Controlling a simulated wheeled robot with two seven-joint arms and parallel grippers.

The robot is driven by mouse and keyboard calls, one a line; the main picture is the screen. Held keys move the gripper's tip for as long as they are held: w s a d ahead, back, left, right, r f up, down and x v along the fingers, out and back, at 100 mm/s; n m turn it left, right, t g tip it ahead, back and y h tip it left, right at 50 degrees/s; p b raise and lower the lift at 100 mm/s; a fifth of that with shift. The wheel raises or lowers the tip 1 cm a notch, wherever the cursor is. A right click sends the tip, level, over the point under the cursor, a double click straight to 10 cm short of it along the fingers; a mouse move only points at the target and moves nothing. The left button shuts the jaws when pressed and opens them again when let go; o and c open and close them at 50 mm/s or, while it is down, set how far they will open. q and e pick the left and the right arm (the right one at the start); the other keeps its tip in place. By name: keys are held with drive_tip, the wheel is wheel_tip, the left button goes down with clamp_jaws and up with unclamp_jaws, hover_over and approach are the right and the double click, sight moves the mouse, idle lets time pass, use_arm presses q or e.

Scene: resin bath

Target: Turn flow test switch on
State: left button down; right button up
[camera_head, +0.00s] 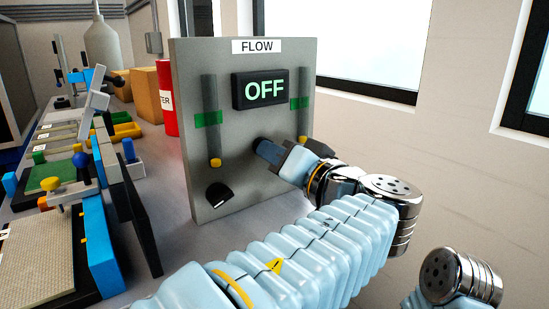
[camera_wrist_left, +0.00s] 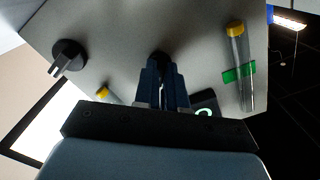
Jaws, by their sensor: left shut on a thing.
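The grey flow panel (camera_head: 235,185) stands upright on the bench, with a FLOW label and a display (camera_head: 261,89) reading OFF. My left gripper (camera_head: 268,151) reaches its lower right face, shut on a small dark part, taken as the flow test switch, mostly hidden by the fingers. In the left wrist view, the fingers (camera_wrist_left: 161,82) close around this dark switch (camera_wrist_left: 160,57) on the panel. A black knob (camera_head: 219,195) with a white mark sits at the panel's lower left; it also shows in the wrist view (camera_wrist_left: 68,58). My right gripper is out of view.
Two clear tubes with green bands (camera_head: 208,119) and yellow ends flank the display; the right one is close to my left gripper. A red container (camera_head: 167,98) stands behind the panel. Blue fixtures (camera_head: 100,245) and trays crowd the bench at left.

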use_arm(q)
drive_tip(key=shift+r+m+p, duration=0.1)
drive_tip(key=shift+m+p, duration=1.7)
drive_tip(key=shift+m, duration=3.2)
drive_tip(key=c, duration=1.2)
unclamp_jaws()
drive_tip(key=b+v, duration=0.1)
drive_tip(key=v, duration=1.3)
